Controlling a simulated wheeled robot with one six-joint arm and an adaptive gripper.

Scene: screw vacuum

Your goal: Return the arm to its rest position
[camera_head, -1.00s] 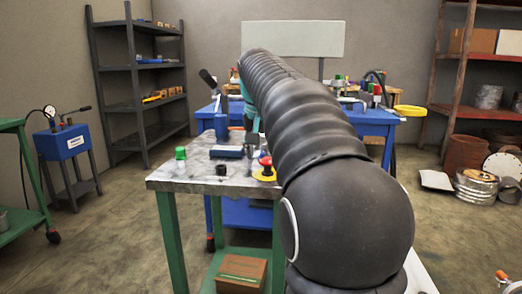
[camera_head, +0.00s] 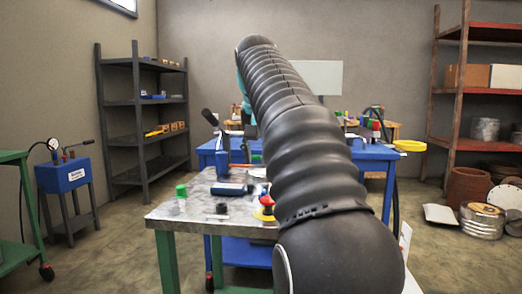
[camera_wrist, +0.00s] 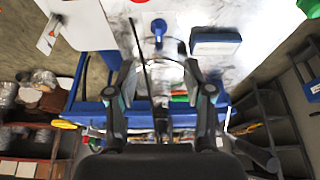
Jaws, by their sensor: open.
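My dark ribbed arm (camera_head: 300,130) rises from the lower right of the head view toward the upper middle. My gripper shows in the wrist view (camera_wrist: 158,78), with its two fingers spread and nothing between them. In the head view, the arm hides most of its far end; a teal part shows beside it. The grey-topped workbench (camera_head: 160,215) stands below, with a blue block (camera_head: 232,189), a green-capped item (camera_head: 181,191) and a red-and-yellow knob (camera_head: 265,208) on it. The blue block also shows in the wrist view (camera_wrist: 215,43), beyond the fingers.
A blue table (camera_head: 373,155) stands behind the workbench. A dark shelf (camera_head: 140,100) stands at the back left, a red-shelved rack (camera_head: 487,143) at the right. A blue pump box (camera_head: 66,175) is at the left. The floor between the left equipment and workbench is open.

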